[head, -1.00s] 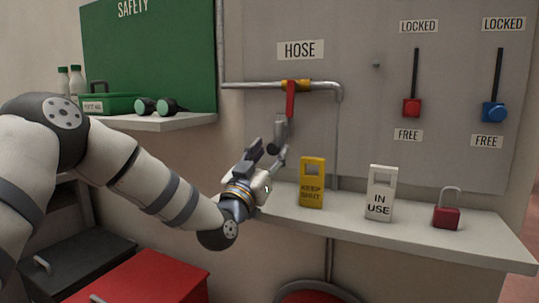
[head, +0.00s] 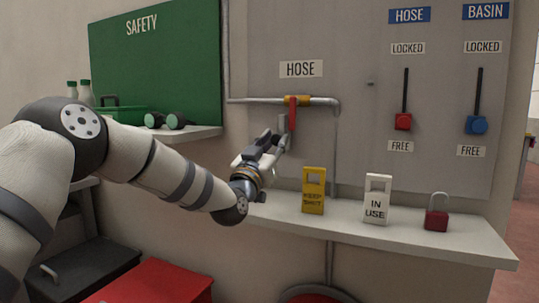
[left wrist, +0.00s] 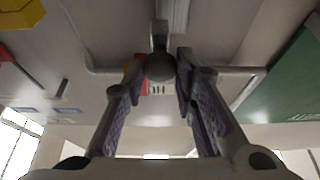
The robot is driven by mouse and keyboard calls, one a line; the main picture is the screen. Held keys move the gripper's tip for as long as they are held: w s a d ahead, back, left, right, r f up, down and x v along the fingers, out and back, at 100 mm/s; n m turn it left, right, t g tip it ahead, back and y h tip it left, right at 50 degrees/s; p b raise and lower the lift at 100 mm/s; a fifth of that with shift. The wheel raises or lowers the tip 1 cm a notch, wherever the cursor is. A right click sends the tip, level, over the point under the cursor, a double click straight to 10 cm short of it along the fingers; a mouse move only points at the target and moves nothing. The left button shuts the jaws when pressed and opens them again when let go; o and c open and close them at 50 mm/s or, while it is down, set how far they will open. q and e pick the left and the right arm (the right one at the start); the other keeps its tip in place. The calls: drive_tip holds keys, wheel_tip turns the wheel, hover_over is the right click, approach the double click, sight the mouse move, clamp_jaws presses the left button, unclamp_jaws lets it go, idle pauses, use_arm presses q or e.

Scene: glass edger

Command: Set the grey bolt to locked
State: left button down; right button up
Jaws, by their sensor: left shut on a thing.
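The grey bolt (head: 283,122) is on the wall panel, just left of the red valve handle (head: 292,113) under the HOSE label. Its dark round knob (left wrist: 160,67) shows in the left wrist view between the fingers of my left gripper (left wrist: 158,75). In the head view my left gripper (head: 277,142) is shut on the bolt from below and in front, and hides part of it. No locked or free label shows beside the grey bolt. My right gripper is not in view.
Red (head: 403,121) and blue (head: 477,124) bolts sit low in their slots, by FREE labels. A shelf below holds a yellow tag (head: 313,203), a white tag (head: 376,214) and a red padlock (head: 436,220). A pipe (head: 260,100) crosses above my gripper.

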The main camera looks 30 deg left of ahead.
use_arm(q)
drive_tip(key=shift+r, duration=0.3)
drive_tip(key=c, duration=1.5)
unclamp_jaws()
drive_tip(key=shift+o, duration=0.9)
drive_tip(key=shift+f, duration=0.1)
drive_tip(key=shift+s+f, duration=0.1)
drive_tip(key=v, duration=1.1)
drive_tip(key=shift+s, duration=0.4)
drive_tip(key=shift+d+f, duration=0.1)
drive_tip(key=shift+f, duration=0.05)
